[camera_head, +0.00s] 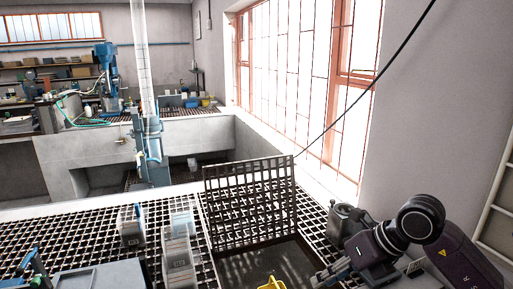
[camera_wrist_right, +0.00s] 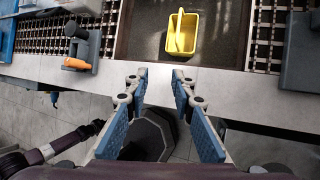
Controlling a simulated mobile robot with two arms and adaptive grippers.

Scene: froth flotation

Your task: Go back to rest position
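My right gripper (camera_head: 322,281) hangs low at the right of the head view, over the front of the grating bench. In the right wrist view its two blue-padded fingers (camera_wrist_right: 160,76) are apart, with nothing between them. A yellow container (camera_wrist_right: 181,33) lies beyond the fingertips in the dark recess, clear of them. Its upper edge also shows at the bottom of the head view (camera_head: 271,283). I do not see my left gripper in either view.
Clear containers (camera_head: 178,255) stand on the grating, left of a raised grate panel (camera_head: 250,200). A grey metal vessel (camera_head: 346,222) is close by my right arm. An orange-handled tool (camera_wrist_right: 78,65) lies by the bench's front edge. Open floor shows below the bench.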

